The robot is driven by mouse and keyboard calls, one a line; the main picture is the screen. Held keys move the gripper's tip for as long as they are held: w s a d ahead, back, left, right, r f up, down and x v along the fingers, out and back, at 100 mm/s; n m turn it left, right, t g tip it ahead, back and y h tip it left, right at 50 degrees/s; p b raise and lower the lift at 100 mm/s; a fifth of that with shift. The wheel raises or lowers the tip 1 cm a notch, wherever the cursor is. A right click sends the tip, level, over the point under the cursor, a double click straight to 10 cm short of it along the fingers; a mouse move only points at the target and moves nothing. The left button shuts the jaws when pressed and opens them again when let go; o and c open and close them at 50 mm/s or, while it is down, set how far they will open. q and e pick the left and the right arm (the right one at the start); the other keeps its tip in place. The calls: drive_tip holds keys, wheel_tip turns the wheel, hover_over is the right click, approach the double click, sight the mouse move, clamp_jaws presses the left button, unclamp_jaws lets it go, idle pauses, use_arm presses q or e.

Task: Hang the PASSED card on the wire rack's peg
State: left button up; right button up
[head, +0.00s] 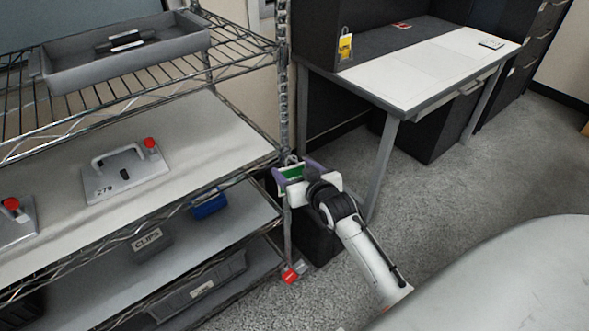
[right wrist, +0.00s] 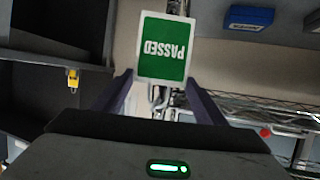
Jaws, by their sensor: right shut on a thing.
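The PASSED card (right wrist: 163,48) is green with a white border, and its lettering is upside down in the right wrist view. In the head view the card (head: 292,173) shows as a small green patch at the wire rack's corner post (head: 283,90). My right gripper (head: 303,172) is shut on the card beside this post; its fingers (right wrist: 163,92) flank the card in the wrist view. A pale loop shows just above the card in the head view. The peg is too small or hidden to make out, and I cannot tell whether the card touches it. My left gripper is not in view.
The wire rack's shelves hold a grey tray (head: 130,50), a plate with a handle (head: 125,172), a CLIPS bin (head: 150,246) and a blue box (head: 209,204). A red tag (head: 291,274) is low by the post. A desk (head: 420,65) with a yellow tag (head: 345,47) stands behind.

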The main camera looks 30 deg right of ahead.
drive_tip(key=shift+s+f, duration=0.15)
drive_tip(key=shift+f, duration=0.25)
drive_tip(key=o, duration=1.4)
drive_tip(key=shift+r, duration=0.15)
drive_tip(key=shift+c, duration=0.8)
drive_tip(key=shift+r, duration=0.1)
drive_tip(key=shift+s+a+r+p, duration=0.15)
drive_tip(key=shift+s+r+p, duration=0.05)
drive_tip(key=shift+s+p, duration=0.45)
drive_tip(key=f+p+v, duration=0.1)
drive_tip(key=p+v, duration=0.3)
drive_tip(key=v, duration=0.2)
drive_tip(key=shift+s+p, duration=0.35)
drive_tip(key=shift+p, duration=0.05)
